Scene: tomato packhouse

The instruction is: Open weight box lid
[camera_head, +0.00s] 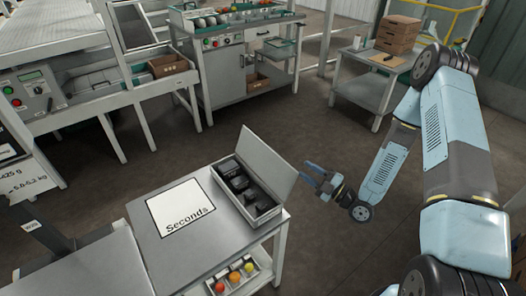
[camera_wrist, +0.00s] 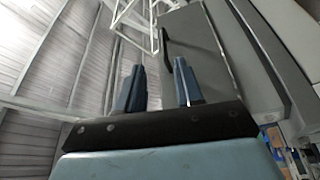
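The weight box (camera_head: 258,222) stands on the grey table beside the Seconds sheet, with several dark weights (camera_head: 242,186) inside. Its pale grey lid (camera_head: 266,163) is open, standing up steeply along the box's right-hand long side. My gripper (camera_head: 307,172) is just right of the lid, on its outer side, with a small gap showing in the head view. In the wrist view its two blue fingers (camera_wrist: 159,85) are apart with nothing between them. A grey panel with a dark handle (camera_wrist: 165,42), apparently the lid, is beyond the fingertips. I cannot tell whether anything touches.
The white Seconds sheet (camera_head: 181,207) lies left of the box. A tray of tomatoes (camera_head: 234,276) sits on the shelf below the tabletop. A side table with stacked brown boxes (camera_head: 397,34) stands behind my arm. The floor right of the table is clear.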

